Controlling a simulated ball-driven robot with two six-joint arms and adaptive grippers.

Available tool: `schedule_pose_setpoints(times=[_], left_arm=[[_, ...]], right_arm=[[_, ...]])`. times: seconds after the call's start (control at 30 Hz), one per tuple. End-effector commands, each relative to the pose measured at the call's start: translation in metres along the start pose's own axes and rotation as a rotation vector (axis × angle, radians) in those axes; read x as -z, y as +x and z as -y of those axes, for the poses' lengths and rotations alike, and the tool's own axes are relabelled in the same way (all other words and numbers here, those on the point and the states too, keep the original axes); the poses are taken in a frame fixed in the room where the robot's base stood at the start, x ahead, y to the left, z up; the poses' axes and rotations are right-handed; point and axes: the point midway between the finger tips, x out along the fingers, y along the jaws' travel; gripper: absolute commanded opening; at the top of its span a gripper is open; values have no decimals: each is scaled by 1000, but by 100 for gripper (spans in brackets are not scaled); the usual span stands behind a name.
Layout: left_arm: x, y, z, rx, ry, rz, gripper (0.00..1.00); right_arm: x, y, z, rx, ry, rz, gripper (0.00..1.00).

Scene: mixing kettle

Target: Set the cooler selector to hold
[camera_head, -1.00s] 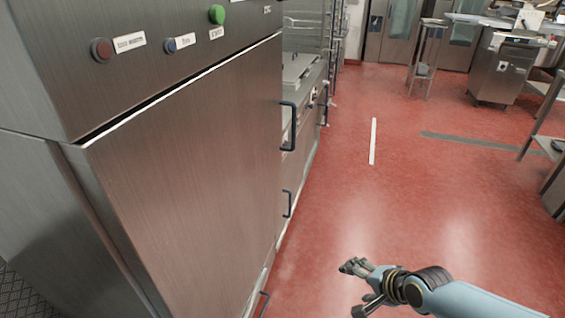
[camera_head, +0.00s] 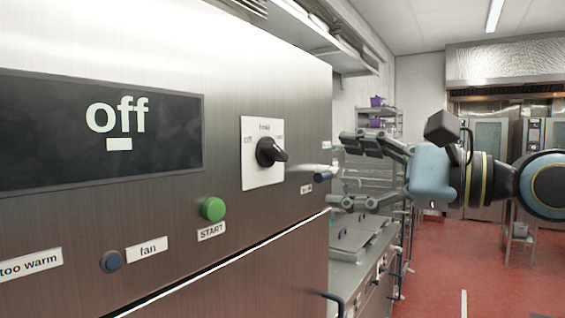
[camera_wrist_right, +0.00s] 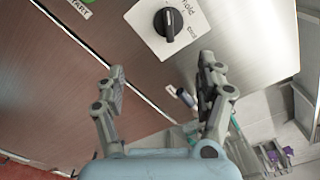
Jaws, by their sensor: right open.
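The cooler selector (camera_head: 270,152) is a black knob on a white square plate (camera_head: 262,178) on the steel front panel. The plate has "off" at its left, "hold" at its top and a smaller, hard-to-read word at its right. I cannot tell clearly which word the knob points to. The dark display (camera_head: 60,130) reads "off". My right gripper (camera_head: 342,172) is open and empty, to the right of the selector and apart from it. In the right wrist view the selector (camera_wrist_right: 168,24) lies above and beyond the open fingers (camera_wrist_right: 160,68). My left gripper is out of view.
A green START button (camera_head: 213,209) and a blue fan button (camera_head: 111,261) sit lower on the panel. Counters and red floor (camera_head: 450,270) lie beyond.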

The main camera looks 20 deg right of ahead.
Motion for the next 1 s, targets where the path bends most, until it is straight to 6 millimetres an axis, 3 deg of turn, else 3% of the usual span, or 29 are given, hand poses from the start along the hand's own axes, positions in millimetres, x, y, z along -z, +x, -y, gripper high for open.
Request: schedule_pose_setpoints(times=[0.07,0.33,0.5,0.8,1.0], left_arm=[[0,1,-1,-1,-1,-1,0],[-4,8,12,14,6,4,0],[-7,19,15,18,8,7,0],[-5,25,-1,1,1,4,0],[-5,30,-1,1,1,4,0]], right_arm=[[-13,-2,8,-8,-56,17,72],[-11,9,17,6,-81,12,72],[-13,30,16,4,-78,19,72],[-13,65,16,2,-79,14,72],[-13,90,16,1,-80,14,72]])
